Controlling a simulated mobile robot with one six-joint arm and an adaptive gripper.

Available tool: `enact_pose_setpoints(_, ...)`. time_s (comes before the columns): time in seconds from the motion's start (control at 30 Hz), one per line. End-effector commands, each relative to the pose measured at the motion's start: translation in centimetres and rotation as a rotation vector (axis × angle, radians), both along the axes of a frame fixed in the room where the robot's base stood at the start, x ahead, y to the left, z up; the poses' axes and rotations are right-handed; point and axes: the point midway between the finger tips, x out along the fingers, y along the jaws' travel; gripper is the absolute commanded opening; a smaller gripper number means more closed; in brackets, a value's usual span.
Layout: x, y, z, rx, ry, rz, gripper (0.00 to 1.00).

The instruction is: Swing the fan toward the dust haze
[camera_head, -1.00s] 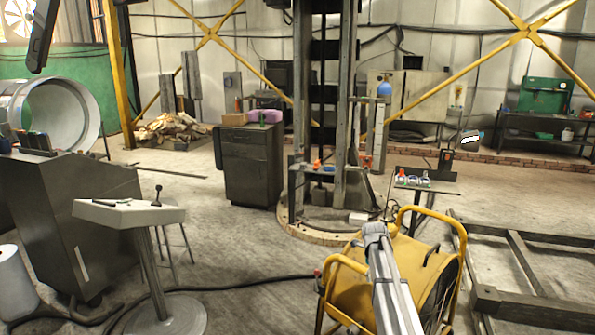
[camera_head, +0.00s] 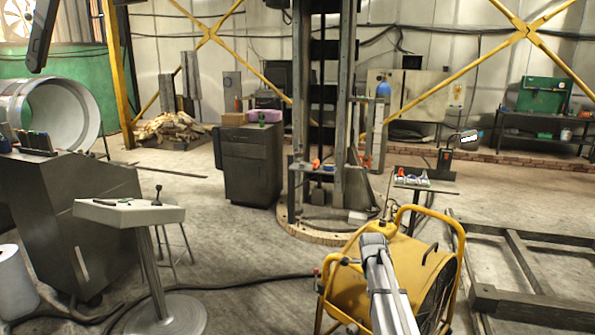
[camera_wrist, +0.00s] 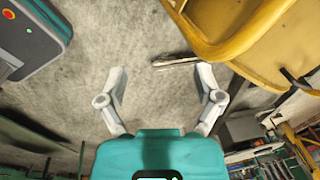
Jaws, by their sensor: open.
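The fan is a yellow drum (camera_head: 350,295) in a yellow tube frame with a wheel, standing at the bottom right of the head view. Its round black side (camera_head: 440,290) faces right. Yellow frame parts (camera_wrist: 225,40) fill the upper right of the wrist view. My gripper (camera_wrist: 160,85) shows two grey fingers spread apart with bare concrete floor between them; it holds nothing. The yellow parts are beyond and to the right of the fingers, apart from them in the picture. In the head view my arm covers part of the fan and the fingers are hidden. No distinct dust haze shows.
A tall column (camera_head: 340,120) on a round base stands behind the fan. A small table (camera_head: 425,183) with tools is right of it. A metal frame (camera_head: 520,300) lies at right. A white-topped pedestal (camera_head: 130,215) and a floor cable (camera_head: 240,285) are at left.

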Motion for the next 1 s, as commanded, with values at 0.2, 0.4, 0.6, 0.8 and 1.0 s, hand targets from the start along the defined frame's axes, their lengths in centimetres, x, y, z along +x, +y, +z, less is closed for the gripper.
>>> enact_pose_setpoints(0.2, -5.2, 1.7, 0.2, -0.012, 0.049, 0.311, 0.85)
enact_pose_setpoints(0.4, -9.5, 3.1, 0.4, -0.019, 0.09, 0.607, 0.85)
enact_pose_setpoints(0.6, -13.8, 4.3, 0.6, -0.024, 0.124, 0.905, 0.85)
enact_pose_setpoints(0.8, -18.1, 5.5, 0.8, -0.027, 0.152, 1.204, 0.85)
enact_pose_setpoints(1.0, -22.4, 6.6, 1.0, -0.027, 0.172, 1.503, 0.85)
